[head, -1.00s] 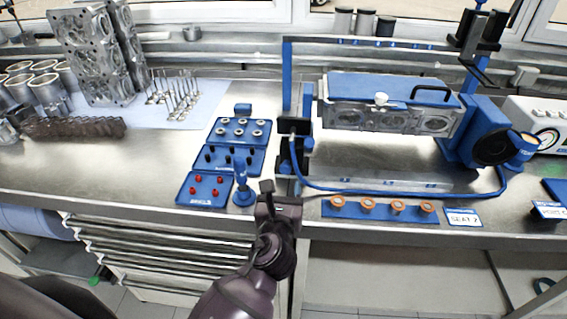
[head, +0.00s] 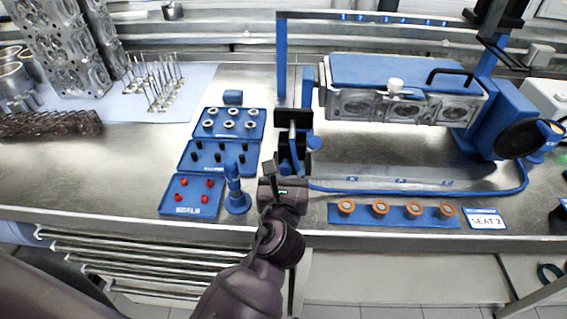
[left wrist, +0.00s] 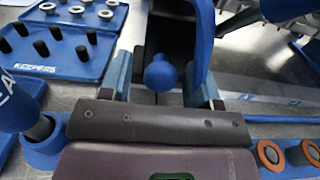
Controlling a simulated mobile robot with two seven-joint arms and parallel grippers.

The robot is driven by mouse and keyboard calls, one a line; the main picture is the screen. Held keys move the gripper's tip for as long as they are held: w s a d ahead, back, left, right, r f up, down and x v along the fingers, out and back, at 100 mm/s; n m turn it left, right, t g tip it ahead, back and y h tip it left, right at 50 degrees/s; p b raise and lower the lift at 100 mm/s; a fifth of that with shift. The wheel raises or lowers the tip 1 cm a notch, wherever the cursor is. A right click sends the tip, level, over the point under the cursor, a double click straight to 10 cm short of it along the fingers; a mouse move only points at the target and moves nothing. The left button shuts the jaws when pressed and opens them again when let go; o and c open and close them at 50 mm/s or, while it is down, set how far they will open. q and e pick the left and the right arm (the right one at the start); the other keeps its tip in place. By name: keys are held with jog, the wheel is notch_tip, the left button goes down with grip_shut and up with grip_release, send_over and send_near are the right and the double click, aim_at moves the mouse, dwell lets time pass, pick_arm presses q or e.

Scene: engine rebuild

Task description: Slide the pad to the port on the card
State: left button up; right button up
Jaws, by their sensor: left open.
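The card (head: 487,221) reads "SEAT 2" and lies at the front right of the bench. A cylinder head (head: 385,107) is clamped under a blue plate in the blue test rig, with several round openings facing me. A white knob (head: 395,86) sits at its front edge. I cannot tell for certain which part is the pad. My left gripper (head: 284,178) is open in front of the black-and-blue block (head: 293,118) at the rig's left. In the left wrist view a blue ball knob (left wrist: 160,75) shows between the open fingers (left wrist: 164,92); contact is unclear. My right gripper is out of view.
A blue strip (head: 362,220) with several orange-ringed parts lies along the front edge. Blue trays (head: 229,122) of small parts and a blue upright tool (head: 236,190) stand left of my gripper. A blue hose (head: 430,191) runs along the rig's base.

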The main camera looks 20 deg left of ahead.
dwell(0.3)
pick_arm(q)
grip_shut()
jog(key=shift+r, duration=0.1)
